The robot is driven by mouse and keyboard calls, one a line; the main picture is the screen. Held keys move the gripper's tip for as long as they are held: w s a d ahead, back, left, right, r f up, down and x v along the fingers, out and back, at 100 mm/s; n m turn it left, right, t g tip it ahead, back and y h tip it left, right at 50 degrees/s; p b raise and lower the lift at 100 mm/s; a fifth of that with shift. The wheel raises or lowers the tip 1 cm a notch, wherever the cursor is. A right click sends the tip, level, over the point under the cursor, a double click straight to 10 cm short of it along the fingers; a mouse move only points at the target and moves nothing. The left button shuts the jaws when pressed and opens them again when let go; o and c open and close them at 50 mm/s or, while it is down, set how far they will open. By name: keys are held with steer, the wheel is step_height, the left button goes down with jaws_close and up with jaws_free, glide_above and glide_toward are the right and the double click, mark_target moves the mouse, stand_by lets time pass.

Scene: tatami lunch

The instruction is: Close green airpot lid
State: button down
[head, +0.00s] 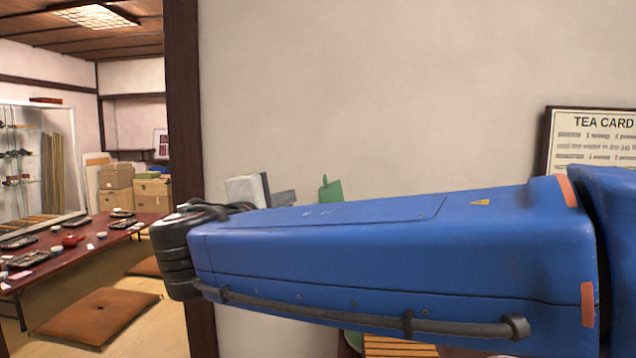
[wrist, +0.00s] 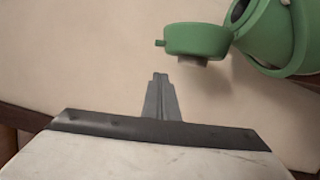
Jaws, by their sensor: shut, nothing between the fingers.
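The green airpot (wrist: 268,42) shows in the upper right of the wrist view, cut off by the picture edge, with its dark opening partly visible. Its green lid (wrist: 196,40) stands open beside the opening. In the head view the raised lid (head: 331,190) shows above my blue arm. The arm hides most of the airpot there. My gripper (wrist: 160,78) is shut and empty, its fingertips pointing toward the lid with a gap between them. In the head view my gripper (head: 285,197) is left of the lid, apart from it.
A slatted wooden surface (head: 398,346) shows below my arm. A tea card sign (head: 592,140) hangs on the pale wall at right. A dark wooden post (head: 183,120) stands left of the arm. Beyond it are a low red table (head: 70,258) with dishes and a floor cushion (head: 98,314).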

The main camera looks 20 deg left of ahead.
steer(key=shift+w+d+r, duration=0.25)
steer(key=shift+w+d, duration=0.05)
steer(key=shift+w, duration=1.45)
steer(key=shift+w+d+r, duration=0.3)
steer(key=shift+w+d, duration=0.05)
steer(key=shift+w, duration=1.35)
steer(key=shift+w+d+r, duration=0.25)
steer(key=shift+w+d, duration=0.05)
steer(key=shift+w, duration=1.45)
